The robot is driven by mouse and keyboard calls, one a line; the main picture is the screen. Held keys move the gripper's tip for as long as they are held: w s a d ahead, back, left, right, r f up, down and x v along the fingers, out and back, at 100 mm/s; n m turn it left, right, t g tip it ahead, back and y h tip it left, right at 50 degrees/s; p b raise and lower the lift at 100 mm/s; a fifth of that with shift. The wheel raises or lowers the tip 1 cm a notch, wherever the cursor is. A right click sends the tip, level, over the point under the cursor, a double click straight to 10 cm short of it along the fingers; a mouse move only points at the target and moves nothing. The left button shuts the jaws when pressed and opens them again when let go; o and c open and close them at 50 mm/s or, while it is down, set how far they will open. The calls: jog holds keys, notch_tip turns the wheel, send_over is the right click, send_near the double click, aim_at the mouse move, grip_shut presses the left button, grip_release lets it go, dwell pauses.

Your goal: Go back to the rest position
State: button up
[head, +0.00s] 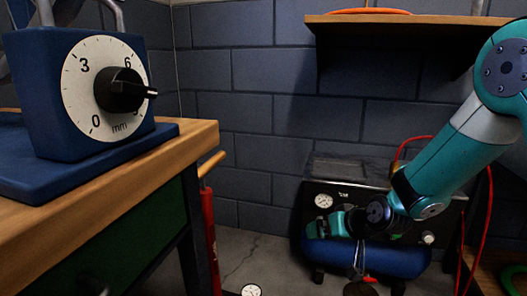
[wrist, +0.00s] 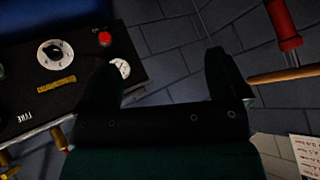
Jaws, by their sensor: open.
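My gripper (wrist: 162,80) shows in the wrist view with its two dark fingers spread apart and nothing between them. Behind the fingers are the grey block wall and part of a black panel. In the head view my teal arm comes in from the right and reaches down in front of the compressor (head: 375,258). The compressor's panel also shows in the wrist view (wrist: 85,85), with a knob, a red button and a gauge.
A wooden bench (head: 120,190) at left holds a blue device with a black dial (head: 120,90) marked in mm. A red floor pump (head: 209,230) stands beside it. A wooden shelf (head: 420,20) hangs above the compressor. A red hose (head: 488,230) hangs at right.

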jog(key=s+a+r+n+g, duration=0.3)
jog(key=s+r+g, duration=0.1)
jog(key=s+r, duration=0.85)
jog(key=s+d+r+n+g+p, duration=0.1)
jog(key=s+r+g, duration=0.1)
jog(key=s, duration=0.7)
jog(key=s+d+r+n+g, duration=0.1)
jog(key=s+r, duration=0.1)
jog(key=s, duration=0.7)
notch_tip(320, 180, up, 38)
jog(key=h+p, duration=0.1)
jog(key=p, duration=3.7)
jog(key=shift+s+f+g, duration=0.2)
jog(key=shift+s+g, duration=0.1)
jog(key=shift+s, duration=0.1)
jog(key=shift+a, duration=0.1)
